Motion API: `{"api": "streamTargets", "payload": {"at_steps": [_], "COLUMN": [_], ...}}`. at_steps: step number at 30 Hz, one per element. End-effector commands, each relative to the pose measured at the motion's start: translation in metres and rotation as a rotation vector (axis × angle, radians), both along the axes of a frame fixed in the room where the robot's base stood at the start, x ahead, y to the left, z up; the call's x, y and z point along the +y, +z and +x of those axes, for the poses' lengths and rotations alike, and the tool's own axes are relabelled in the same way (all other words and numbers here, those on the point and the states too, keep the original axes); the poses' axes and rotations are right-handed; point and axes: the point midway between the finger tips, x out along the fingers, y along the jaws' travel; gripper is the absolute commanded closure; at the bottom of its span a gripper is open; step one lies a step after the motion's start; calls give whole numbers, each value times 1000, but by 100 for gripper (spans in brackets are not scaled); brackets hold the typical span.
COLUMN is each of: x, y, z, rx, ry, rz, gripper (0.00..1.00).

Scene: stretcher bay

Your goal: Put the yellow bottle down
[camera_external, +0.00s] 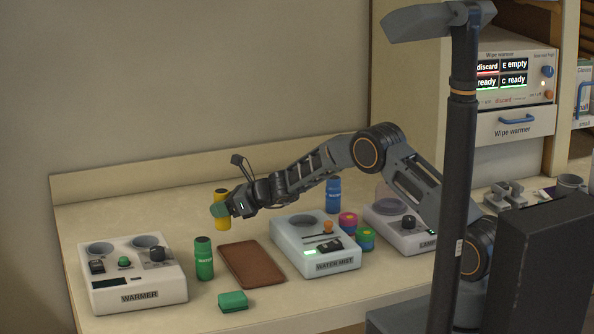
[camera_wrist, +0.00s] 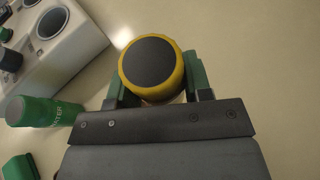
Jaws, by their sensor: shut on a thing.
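The yellow bottle (camera_external: 221,199) is in my gripper (camera_external: 220,209) above the rear left part of the counter. In the wrist view the yellow bottle (camera_wrist: 151,64) shows its dark round cap from above, between the green-padded fingers of my gripper (camera_wrist: 155,82). The fingers are shut on its sides. The bottle looks upright in the external view.
The warmer (camera_external: 133,285) is at the left, with a green bottle (camera_external: 204,260) beside it. A brown tray (camera_external: 251,264), a green box (camera_external: 233,301), the water mist unit (camera_external: 315,257) and a blue bottle (camera_external: 333,196) are nearby. The counter's rear left (camera_external: 130,215) is clear.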

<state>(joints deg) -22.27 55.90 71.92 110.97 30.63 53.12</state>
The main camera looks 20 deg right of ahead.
Motion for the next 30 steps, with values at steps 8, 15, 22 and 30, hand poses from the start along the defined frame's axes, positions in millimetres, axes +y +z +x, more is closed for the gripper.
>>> {"api": "streamTargets", "payload": {"at_steps": [8, 15, 22, 30], "x": [-21, -40, -52, -111], "y": [48, 66, 79, 81], "z": [-41, -79, -103, -89], "rx": [-4, -3, -2, -7], "ry": [0, -1, -1, -98], "rz": [2, 2, 2, 2], "gripper": [87, 87, 87, 87]}}
